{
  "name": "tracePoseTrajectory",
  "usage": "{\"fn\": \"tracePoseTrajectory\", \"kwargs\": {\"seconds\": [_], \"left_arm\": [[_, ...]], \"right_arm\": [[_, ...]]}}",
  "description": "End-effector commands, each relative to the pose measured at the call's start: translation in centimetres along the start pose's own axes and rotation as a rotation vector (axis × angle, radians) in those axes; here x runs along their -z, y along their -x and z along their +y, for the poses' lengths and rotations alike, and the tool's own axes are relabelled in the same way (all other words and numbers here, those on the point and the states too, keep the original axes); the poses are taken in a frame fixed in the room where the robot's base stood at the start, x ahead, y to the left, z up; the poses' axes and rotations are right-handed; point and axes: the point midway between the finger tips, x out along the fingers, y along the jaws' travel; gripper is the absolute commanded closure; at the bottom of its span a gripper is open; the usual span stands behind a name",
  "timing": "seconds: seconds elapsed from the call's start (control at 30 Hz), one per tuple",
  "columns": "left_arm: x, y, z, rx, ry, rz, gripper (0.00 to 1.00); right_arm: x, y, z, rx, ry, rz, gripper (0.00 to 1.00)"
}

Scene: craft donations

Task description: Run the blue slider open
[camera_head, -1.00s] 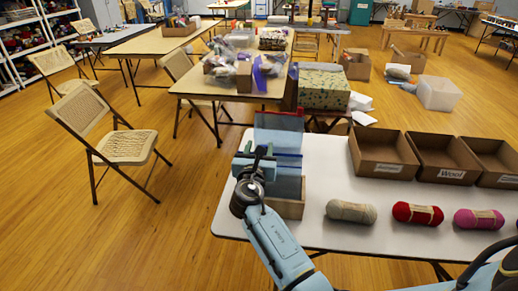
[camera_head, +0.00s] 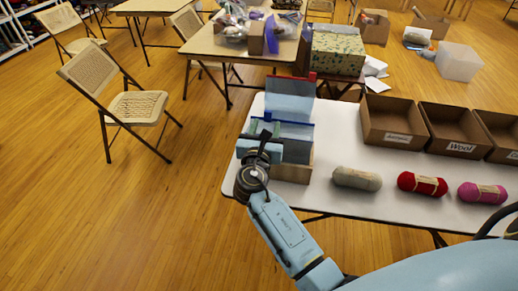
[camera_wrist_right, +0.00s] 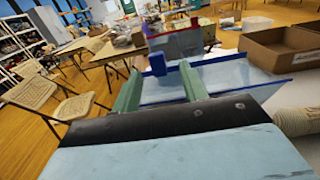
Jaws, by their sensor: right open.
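A clear pouch with a blue top edge (camera_head: 299,147) stands in a cardboard holder (camera_head: 291,172) at the table's left end. In the right wrist view, the blue slider (camera_wrist_right: 157,63) is a small block near the left part of the blue edge. My right gripper (camera_head: 262,136) is at the left side of this pouch in the head view. In the right wrist view its green fingers (camera_wrist_right: 158,88) are open, with the slider between them or just beyond; contact cannot be told. A second pouch with a red edge (camera_head: 291,88) stands behind. My left gripper is not in view.
On the white table (camera_head: 335,210), grey (camera_head: 357,179), red (camera_head: 422,184) and magenta (camera_head: 481,192) yarn rolls lie right of the holder. Open cardboard boxes, one labelled Wool (camera_head: 452,130), stand behind them. A folding chair (camera_head: 125,105) is on the floor at left.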

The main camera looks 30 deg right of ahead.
Motion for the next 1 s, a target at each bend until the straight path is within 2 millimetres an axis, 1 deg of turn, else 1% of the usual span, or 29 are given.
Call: {"fn": "tracePoseTrajectory", "kwargs": {"seconds": [0.27, 0.6, 1.0], "left_arm": [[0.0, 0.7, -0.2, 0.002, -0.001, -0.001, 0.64], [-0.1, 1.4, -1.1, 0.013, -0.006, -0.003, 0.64], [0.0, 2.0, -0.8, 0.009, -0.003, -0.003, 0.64]], "right_arm": [[-0.1, 2.0, 0.0, -0.001, 0.001, 0.001, 0.56], [0.0, 4.4, 0.0, -0.001, 0.0, 0.001, 0.56], [0.0, 7.2, 0.0, -0.001, 0.001, 0.0, 0.56]]}}
